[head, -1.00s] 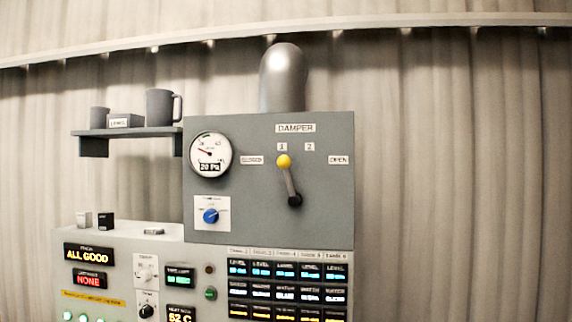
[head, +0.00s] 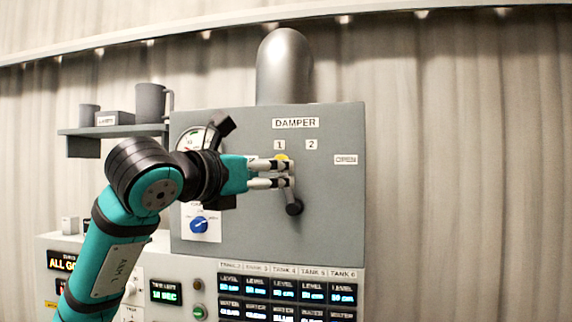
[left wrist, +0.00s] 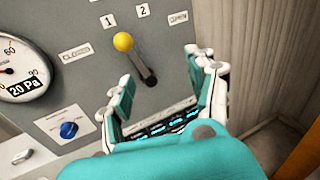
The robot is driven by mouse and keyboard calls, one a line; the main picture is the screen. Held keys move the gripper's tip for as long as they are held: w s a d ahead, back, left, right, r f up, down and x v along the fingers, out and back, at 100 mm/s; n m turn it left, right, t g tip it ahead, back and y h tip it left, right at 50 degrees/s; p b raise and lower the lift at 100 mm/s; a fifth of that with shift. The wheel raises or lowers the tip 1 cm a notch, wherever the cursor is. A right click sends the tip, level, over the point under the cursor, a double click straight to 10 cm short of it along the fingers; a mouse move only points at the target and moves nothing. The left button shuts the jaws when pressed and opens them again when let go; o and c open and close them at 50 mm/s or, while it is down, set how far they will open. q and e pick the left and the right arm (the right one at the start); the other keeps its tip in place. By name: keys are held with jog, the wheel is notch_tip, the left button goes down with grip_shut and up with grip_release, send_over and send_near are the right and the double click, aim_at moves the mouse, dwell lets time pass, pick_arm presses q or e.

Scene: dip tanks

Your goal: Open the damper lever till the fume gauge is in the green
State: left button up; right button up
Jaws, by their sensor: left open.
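The damper lever has a yellow knob (left wrist: 123,41) and a dark arm (left wrist: 146,68). It stands near mark 1, between the CLOSED and OPEN labels. The fume gauge (left wrist: 16,72) reads 20 Pa in the left wrist view, cut by the left edge. In the head view my arm mostly covers the gauge (head: 190,139). My right gripper is out of view.
The grey damper panel (head: 335,210) has a blue knob (head: 199,225) at its lower left. A shelf (head: 112,131) with a mug (head: 150,102) is left of it. Lit tank displays (head: 285,291) lie below. The panel's right side is clear.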

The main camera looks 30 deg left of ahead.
pick_arm(q)
jog(key=s+a+r+n+y, duration=0.1)
jog(key=a+r+n+y, duration=0.1)
jog(key=a+r+y, duration=0.15)
jog(key=shift+h, duration=0.35)
jog(key=w+p, duration=0.2)
jog(key=w, duration=0.3)
jog(key=w+a+p, duration=0.1)
jog(key=w+p, duration=0.1)
jog(key=w, duration=0.3)
jog(key=w+f+p, duration=0.1)
jog(key=w+p, duration=0.2)
jog(key=w, duration=0.2)
jog(key=shift+w+a, duration=0.25)
jog(key=shift+w, duration=0.5)
jog(key=c, duration=1.1)
grip_shut()
jog(key=shift+w+f, duration=0.1)
